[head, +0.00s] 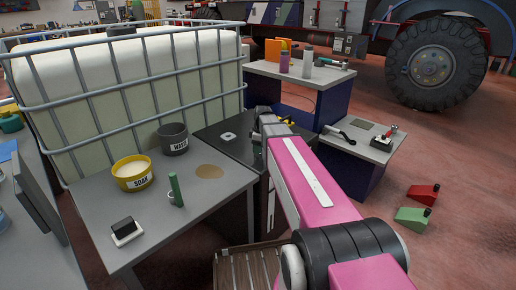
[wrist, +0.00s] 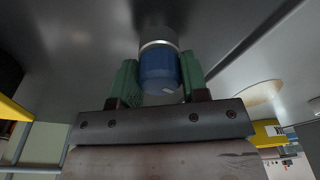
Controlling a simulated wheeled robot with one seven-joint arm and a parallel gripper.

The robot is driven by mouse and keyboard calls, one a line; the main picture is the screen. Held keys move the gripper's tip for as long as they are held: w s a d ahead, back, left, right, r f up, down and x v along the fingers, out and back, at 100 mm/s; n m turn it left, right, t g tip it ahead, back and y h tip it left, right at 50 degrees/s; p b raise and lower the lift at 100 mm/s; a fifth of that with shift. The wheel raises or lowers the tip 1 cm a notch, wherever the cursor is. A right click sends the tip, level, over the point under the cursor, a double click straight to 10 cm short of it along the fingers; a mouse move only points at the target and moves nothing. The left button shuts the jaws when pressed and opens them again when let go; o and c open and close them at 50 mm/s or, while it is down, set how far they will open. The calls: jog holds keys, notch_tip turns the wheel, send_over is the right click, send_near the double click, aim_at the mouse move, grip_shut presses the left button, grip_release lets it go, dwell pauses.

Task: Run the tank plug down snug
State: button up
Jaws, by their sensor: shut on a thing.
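In the wrist view, a blue cylindrical piece (wrist: 159,72), which looks like the tank plug, stands against a dark grey surface (wrist: 75,50). A pale metal collar (wrist: 158,44) rings its far end. My gripper (wrist: 158,80) has its two green fingers on either side of the blue piece and is shut on it. Whether its thread is fully seated cannot be seen. In the head view, my pink arm (head: 300,185) reaches forward to the dark cabinet (head: 222,128) and hides the plug and fingers.
A grey table at left (head: 185,222) holds a yellow SOAK bowl (head: 133,182), a dark WASTE pot (head: 173,139), a green upright piece (head: 175,190) and a black-topped block (head: 125,228). A caged white tank (head: 130,85) stands behind. Red (head: 423,194) and green (head: 412,218) wedges lie on the floor.

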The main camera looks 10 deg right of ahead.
jog(key=shift+m, duration=0.3)
jog(key=shift+m, duration=0.8)
jog(key=o, duration=0.5)
jog(key=shift+n, duration=0.8)
